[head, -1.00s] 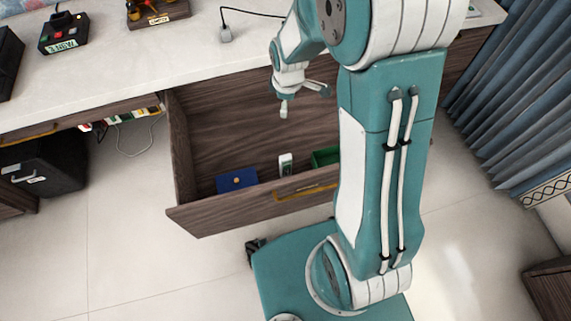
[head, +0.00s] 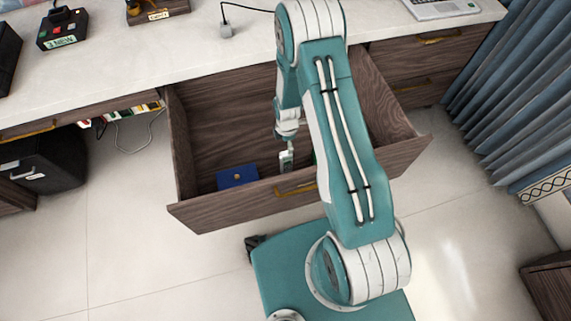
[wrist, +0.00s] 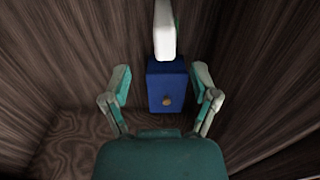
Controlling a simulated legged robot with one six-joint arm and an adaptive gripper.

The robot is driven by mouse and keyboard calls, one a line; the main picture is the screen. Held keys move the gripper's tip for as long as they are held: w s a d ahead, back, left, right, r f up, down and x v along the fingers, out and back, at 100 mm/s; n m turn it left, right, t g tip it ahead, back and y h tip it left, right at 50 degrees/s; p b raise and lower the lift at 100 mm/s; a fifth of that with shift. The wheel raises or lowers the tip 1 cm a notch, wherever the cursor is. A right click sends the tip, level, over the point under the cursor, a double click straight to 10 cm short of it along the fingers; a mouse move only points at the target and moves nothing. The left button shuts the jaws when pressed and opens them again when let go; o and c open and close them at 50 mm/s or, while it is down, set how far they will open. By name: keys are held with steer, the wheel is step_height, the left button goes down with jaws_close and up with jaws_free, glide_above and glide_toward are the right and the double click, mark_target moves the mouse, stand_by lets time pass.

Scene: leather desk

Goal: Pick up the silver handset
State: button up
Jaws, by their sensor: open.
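The silver handset (wrist: 164,32) shows as a pale upright bar at the top of the wrist view, inside the open drawer (head: 245,203). In the head view my gripper overlaps it, and I cannot clearly separate the two there. My gripper (head: 287,152) is lowered into the drawer near the handset. In the wrist view my gripper (wrist: 162,80) is open, with its two fingers apart and nothing held between them. The handset appears beyond the fingertips, roughly centred between them.
A blue box (head: 237,177) with a small knob lies in the drawer left of the handset. A green item is mostly hidden behind my arm. The drawer walls stand close around my gripper. The desk top (head: 110,70) is above the drawer.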

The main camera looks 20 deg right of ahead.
mark_target(286, 153)
steer(key=f, duration=0.5)
steer(key=shift+s+a+f, duration=0.15)
steer(key=shift+s+f, duration=0.1)
steer(key=shift+f, duration=0.05)
jaws_close()
